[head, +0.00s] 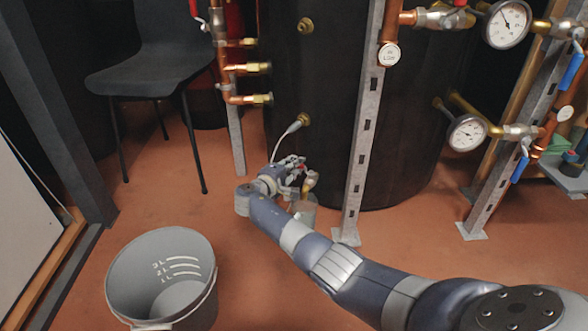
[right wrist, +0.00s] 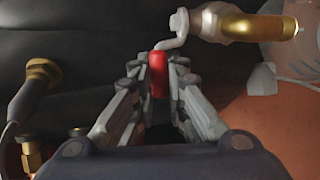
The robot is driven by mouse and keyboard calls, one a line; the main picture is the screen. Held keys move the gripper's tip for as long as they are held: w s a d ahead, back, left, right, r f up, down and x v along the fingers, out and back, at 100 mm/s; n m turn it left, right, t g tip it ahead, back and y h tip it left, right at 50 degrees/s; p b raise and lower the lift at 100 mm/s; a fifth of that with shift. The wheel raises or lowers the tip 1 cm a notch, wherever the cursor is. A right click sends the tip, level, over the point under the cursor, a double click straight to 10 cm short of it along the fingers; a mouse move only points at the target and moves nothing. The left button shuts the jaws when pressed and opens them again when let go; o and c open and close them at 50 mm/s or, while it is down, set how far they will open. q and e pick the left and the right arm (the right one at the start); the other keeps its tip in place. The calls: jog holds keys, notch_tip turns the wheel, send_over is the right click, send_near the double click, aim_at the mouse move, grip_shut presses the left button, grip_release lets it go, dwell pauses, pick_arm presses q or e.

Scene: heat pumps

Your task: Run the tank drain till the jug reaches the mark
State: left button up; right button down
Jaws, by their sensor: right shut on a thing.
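My right gripper (head: 293,170) reaches to the foot of the black tank (head: 330,100). In the right wrist view the gripper (right wrist: 158,80) is shut on the red lever handle (right wrist: 158,72) of the drain valve. The valve's brass outlet (right wrist: 262,27) points right there; in the head view the outlet (head: 309,181) points down. A small grey vessel (head: 304,211) is below it, partly hidden by my arm. In the right wrist view a see-through shape with pale strokes (right wrist: 298,62) lies beyond the outlet. I see no clear stream or water level. My left gripper is out of view.
A grey bucket (head: 130,270) marked 1L, 2L and 3L stands front left. A black chair (head: 150,75) is behind it. A metal post (head: 362,130) rises right of my gripper, with gauges (head: 467,133) and pipes further right. Floor between bucket and tank is clear.

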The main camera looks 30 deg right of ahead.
jog(key=c, duration=1.6)
grip_release()
jog(key=v, duration=1.2)
